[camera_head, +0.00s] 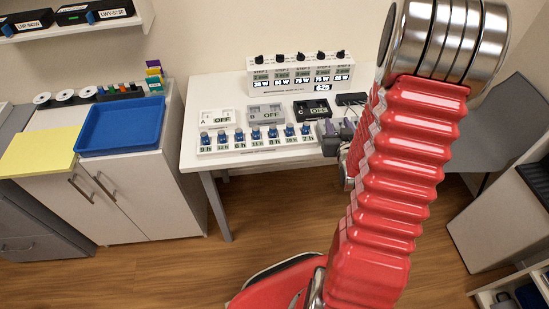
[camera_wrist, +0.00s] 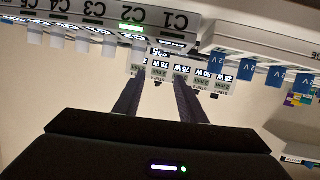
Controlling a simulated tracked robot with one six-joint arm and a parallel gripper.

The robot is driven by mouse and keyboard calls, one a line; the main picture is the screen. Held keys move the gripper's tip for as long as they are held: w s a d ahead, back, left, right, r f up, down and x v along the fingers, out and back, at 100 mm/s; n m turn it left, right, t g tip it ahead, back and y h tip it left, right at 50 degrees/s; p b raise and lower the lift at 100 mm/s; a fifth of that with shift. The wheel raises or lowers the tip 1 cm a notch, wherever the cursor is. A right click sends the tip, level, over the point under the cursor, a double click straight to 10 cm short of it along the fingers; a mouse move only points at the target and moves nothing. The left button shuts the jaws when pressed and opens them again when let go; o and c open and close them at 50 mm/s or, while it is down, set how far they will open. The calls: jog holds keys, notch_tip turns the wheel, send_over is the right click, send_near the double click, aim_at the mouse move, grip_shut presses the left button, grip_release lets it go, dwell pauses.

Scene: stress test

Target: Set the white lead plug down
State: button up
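My gripper (camera_wrist: 160,84) shows in the wrist view as two dark fingers standing apart, with pale wall and part of a panel visible between them. I see nothing clearly held. In the head view my red arm covers most of the gripper near the table's right side. I cannot make out a white lead plug for certain.
On the white table (camera_head: 197,170) are a row of blue pieces on a white strip (camera_head: 262,147), meters A (camera_head: 217,117), B (camera_head: 265,112) and C (camera_head: 312,108), and a knobbed wattage panel (camera_head: 303,73) behind. A blue tray (camera_head: 121,151) lies on the left cabinet.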

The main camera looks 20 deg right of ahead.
jog(key=s+a+r+n+g+y, duration=0.1)
jog(key=a+r+g+y, duration=0.1)
jog(key=a+r, duration=0.5)
jog(key=a+r+n+g+y, duration=0.15)
jog(key=a+r, duration=0.25)
jog(key=a, duration=0.5)
jog(key=s+a+r+n+g+y, duration=0.1)
jog(key=s+a+r+g, duration=0.1)
jog(key=s+a, duration=0.5)
jog(key=s+a+r+g+y, duration=0.1)
jog(key=s+a+r+g, duration=0.1)
jog(key=s+a+r, duration=0.3)
jog(key=s+a, duration=0.2)
jog(key=s, duration=0.2)
jog(key=shift+s+n+y, duration=0.3)
jog(key=shift+n+y, duration=0.05)
